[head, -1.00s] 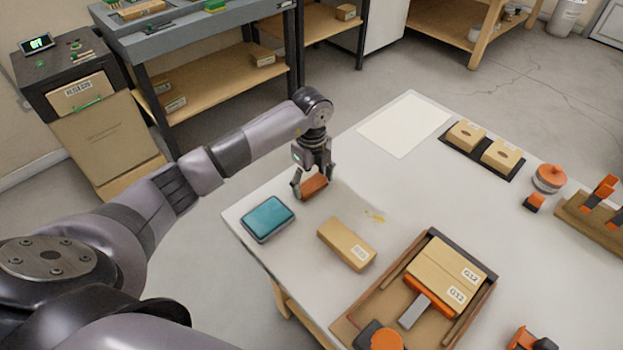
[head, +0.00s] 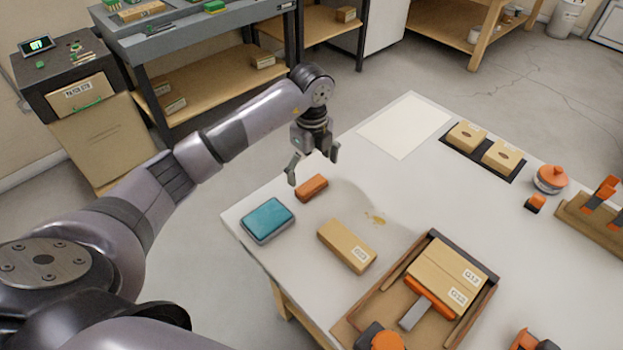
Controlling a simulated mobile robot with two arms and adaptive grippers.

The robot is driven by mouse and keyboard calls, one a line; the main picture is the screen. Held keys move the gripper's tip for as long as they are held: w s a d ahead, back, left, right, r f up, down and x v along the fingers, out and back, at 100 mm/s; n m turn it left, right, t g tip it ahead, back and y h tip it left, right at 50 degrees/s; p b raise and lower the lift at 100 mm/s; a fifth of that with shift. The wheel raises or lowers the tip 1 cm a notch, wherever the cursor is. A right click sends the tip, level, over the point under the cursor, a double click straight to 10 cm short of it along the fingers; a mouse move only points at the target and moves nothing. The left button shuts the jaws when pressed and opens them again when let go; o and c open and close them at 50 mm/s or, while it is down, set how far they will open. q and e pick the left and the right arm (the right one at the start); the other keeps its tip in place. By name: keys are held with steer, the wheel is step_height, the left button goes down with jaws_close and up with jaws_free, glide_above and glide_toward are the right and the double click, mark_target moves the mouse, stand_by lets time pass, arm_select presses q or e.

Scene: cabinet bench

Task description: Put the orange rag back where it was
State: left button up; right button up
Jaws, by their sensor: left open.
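The orange rag (head: 312,188) is a small orange-brown block shape lying on the white table (head: 390,205), just right of a teal-topped pad or tray (head: 268,218). My left gripper (head: 313,171) is open and empty. Its fingers are spread above and behind the rag, apart from it. My right gripper is not in view.
A cardboard box (head: 347,245) lies in front of the rag, with a yellowish smear (head: 375,218) beside it. A wooden tray (head: 484,306) with boxes is at the front. A white sheet (head: 404,125) lies at the back. The table's middle is clear.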

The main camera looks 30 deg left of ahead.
mark_target(311, 185)
arm_select(q)
step_height(311, 185, up, 7)
steer(key=shift+b, duration=0.3)
stand_by(0.4)
steer(key=shift+s, duration=0.1)
